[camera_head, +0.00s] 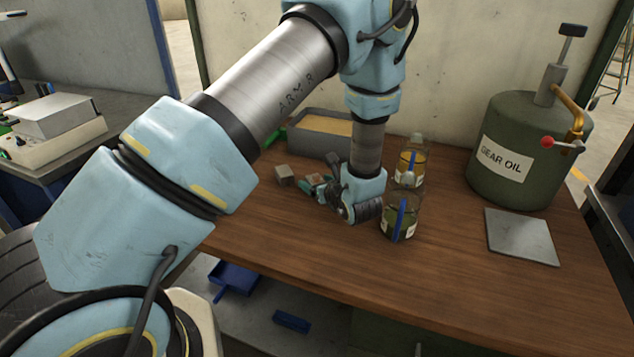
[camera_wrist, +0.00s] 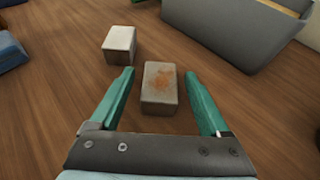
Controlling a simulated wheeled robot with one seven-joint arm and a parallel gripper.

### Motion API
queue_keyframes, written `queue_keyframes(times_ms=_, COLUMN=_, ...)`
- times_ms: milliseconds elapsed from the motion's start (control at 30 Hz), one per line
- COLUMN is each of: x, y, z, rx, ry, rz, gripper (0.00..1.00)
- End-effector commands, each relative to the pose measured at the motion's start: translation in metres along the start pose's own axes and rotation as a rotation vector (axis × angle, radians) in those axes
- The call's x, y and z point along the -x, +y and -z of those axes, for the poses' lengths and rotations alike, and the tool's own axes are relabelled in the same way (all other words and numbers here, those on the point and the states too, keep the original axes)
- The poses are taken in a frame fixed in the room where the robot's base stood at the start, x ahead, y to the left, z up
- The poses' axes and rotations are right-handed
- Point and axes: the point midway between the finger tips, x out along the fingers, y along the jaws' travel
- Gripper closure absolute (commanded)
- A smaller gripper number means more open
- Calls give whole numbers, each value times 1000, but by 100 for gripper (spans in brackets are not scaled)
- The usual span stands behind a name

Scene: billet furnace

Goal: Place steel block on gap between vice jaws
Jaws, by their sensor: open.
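A grey metal block (camera_wrist: 158,92) with rust-brown patches on top lies on the wooden bench, between the two teal fingers of my gripper (camera_wrist: 160,76). The fingers are open, with a visible gap on each side of the block. A second, paler block (camera_wrist: 119,44) lies ahead and to the left, outside the fingers. In the head view my gripper (camera_head: 318,188) is low over the bench, and one block (camera_head: 284,174) shows left of it. Which block is the steel one is not certain. I cannot make out the vice jaws in either view.
A grey bin (camera_head: 315,133) stands behind the blocks. Two bottles (camera_head: 403,216) (camera_head: 411,161) stand close to the right of my wrist. A green gear oil drum (camera_head: 522,150) and a flat metal plate (camera_head: 521,237) are farther right. The front of the bench is clear.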

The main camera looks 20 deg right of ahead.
Motion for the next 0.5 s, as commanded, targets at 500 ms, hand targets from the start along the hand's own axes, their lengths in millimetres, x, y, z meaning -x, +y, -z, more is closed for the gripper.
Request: queue_keyframes(times_ms=500, x=92, y=-1, z=1, rx=1, ry=0, rz=5, gripper=20)
